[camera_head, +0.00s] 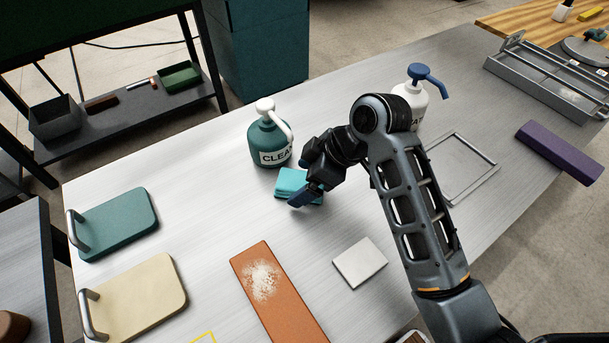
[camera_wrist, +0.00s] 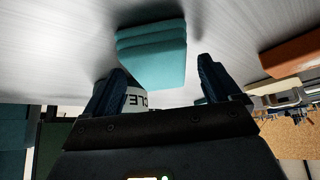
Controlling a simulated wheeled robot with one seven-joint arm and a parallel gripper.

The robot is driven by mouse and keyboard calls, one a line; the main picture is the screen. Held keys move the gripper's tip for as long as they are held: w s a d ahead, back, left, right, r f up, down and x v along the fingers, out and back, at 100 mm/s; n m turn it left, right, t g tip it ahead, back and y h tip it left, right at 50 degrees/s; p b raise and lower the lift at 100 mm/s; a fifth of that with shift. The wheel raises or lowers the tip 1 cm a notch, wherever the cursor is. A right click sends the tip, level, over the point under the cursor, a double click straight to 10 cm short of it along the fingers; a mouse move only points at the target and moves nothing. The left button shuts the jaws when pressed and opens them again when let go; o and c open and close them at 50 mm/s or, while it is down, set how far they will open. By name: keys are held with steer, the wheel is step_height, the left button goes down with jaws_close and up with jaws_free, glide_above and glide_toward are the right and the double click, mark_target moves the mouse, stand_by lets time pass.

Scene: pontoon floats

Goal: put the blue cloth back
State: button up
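The blue cloth (camera_head: 290,182) is a folded bright turquoise stack lying on the grey metal table, in front of a teal pump bottle (camera_head: 268,140). In the wrist view the cloth (camera_wrist: 152,52) shows its layered folds, with its near end between my two fingers. My gripper (camera_head: 304,180) is low at the cloth's right side in the head view and hides part of it. In the wrist view my gripper (camera_wrist: 162,82) has its dark blue fingers spread wide, with gaps to the cloth on both sides. No grip on the cloth shows.
A white pump bottle (camera_head: 412,98) stands behind my arm, near a thin metal frame (camera_head: 482,152). An orange board with white powder (camera_head: 280,295), a white square pad (camera_head: 360,262) and two handled boards, teal (camera_head: 118,222) and cream (camera_head: 140,297), lie nearer. Table left of the cloth is clear.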

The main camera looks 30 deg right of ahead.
steer(key=shift+r, duration=0.15)
steer(key=p+v, duration=0.1)
steer(key=v, duration=1.1)
